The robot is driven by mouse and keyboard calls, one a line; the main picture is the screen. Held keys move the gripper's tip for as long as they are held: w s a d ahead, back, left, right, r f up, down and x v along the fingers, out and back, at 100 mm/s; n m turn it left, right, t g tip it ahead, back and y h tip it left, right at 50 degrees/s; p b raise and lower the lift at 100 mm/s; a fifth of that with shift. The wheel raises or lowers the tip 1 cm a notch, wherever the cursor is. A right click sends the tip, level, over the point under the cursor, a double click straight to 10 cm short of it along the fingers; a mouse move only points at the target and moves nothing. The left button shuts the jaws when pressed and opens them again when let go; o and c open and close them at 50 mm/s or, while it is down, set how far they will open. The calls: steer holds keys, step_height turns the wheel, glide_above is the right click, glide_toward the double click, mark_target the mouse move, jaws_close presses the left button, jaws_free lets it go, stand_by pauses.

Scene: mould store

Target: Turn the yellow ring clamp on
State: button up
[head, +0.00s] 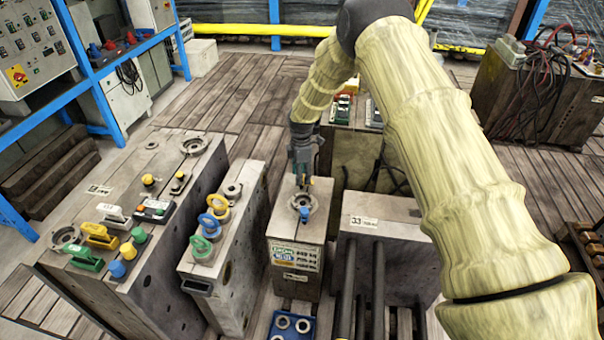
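The yellow ring clamp (217,202) stands on top of the narrow mould block (232,252) left of centre, behind a blue ring clamp (208,221) and a green ring clamp (201,243) in the same row. My gripper (304,186) points down above the smaller centre block (297,250), to the right of the yellow ring and apart from it. Under its fingertips is a round metal fitting with a small blue part (304,212). The fingers are small and partly merged with the fitting, so their opening is unclear.
A wide block (185,250) at left carries yellow and green handles and coloured knobs. A block with dark rods (385,230) stands at right. A blue tray (291,328) with metal rings lies in front. My arm crosses the right side.

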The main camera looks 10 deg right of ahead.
jaws_close()
steer(key=shift+d, duration=0.15)
steer(key=shift+m, duration=0.4)
steer(key=m+p, duration=0.1)
steer(key=m, duration=0.6)
steer(key=shift+m+p, duration=0.3)
steer(key=shift+p, duration=0.05)
steer(key=m, duration=0.4)
steer(key=shift+m, duration=0.3)
steer(key=m, duration=0.4)
steer(key=shift+m+p, duration=0.3)
steer(key=shift+p, duration=0.1)
steer(key=shift+s+f, duration=0.1)
